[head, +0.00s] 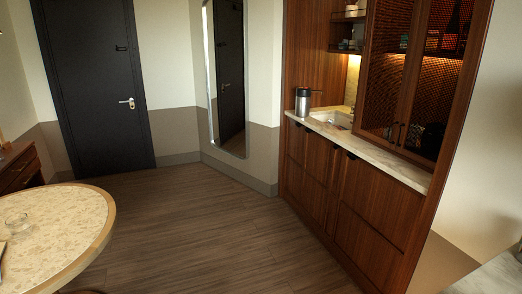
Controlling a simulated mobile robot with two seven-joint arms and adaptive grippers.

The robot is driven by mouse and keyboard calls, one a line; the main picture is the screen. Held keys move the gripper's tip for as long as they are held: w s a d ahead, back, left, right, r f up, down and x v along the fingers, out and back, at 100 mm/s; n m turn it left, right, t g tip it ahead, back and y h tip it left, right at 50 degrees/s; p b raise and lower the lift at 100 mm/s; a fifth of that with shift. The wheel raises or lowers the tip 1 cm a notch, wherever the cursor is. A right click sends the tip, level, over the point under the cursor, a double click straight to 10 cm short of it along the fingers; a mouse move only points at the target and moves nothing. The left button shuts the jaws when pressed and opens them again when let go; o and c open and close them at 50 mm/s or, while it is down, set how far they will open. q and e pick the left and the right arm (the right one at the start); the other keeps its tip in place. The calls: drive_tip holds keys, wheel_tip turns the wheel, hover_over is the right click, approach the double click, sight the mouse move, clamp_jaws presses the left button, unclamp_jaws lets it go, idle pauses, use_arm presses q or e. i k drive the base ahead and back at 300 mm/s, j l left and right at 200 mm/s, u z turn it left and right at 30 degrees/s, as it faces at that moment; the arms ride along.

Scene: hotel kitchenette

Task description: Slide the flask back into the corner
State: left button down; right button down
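The flask (302,102) is a metallic cylinder with a dark top and a dark handle or spout reaching right. It stands upright at the far left end of the kitchenette's stone counter (404,171), near the counter's front edge and the sink. Wood panelling rises behind it. Its lower back side and the exact corner behind it are hard to make out at this distance. Neither of my grippers shows in the head view.
A sink (331,117) lies right of the flask. A glass-fronted cabinet (415,80) stands over the counter's right part. The wooden floor (205,235) between is clear.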

sight(303, 96)
drive_tip(key=i+j, duration=0.35)
drive_tip(key=i, duration=0.15)
drive_tip(key=i+j, duration=0.3)
drive_tip(key=i, duration=0.2)
drive_tip(key=i+j, duration=0.35)
drive_tip(key=i, duration=0.2)
